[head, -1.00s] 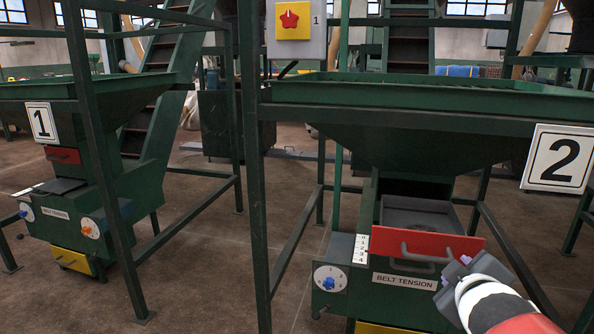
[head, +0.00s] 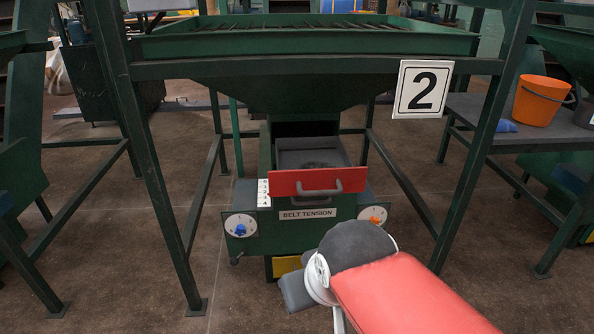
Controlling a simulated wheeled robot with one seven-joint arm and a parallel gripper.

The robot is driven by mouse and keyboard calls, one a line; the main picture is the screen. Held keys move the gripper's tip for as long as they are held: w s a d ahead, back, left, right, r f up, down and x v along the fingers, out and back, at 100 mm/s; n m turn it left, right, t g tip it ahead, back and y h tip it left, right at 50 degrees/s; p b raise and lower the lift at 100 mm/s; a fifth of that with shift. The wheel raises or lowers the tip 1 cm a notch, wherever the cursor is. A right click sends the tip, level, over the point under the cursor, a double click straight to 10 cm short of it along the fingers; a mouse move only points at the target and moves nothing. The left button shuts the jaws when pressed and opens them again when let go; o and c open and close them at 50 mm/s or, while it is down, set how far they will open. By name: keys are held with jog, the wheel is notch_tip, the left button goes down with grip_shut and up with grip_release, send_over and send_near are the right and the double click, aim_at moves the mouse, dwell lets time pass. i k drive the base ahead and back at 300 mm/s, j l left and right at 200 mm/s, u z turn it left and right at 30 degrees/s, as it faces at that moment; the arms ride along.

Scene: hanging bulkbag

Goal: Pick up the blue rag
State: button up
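A small crumpled blue thing that looks like the blue rag (head: 506,126) lies on a dark grey bench (head: 475,106) at the right of the head view, just left of an orange bucket (head: 540,101). My arm, with red and dark grey links, reaches in from the bottom right. A grey part that looks like my gripper (head: 297,291) shows low in front of machine 2, well to the left of the bench. Its fingers are hidden behind the arm, so its opening does not show.
Machine 2 with its red drawer front (head: 318,181) and green hopper (head: 310,85) fills the middle. Its green frame posts (head: 483,140) stand between my arm and the bench. Brown floor is open around the posts.

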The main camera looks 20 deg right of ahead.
aim_at(504, 125)
jog(key=z, duration=1.85)
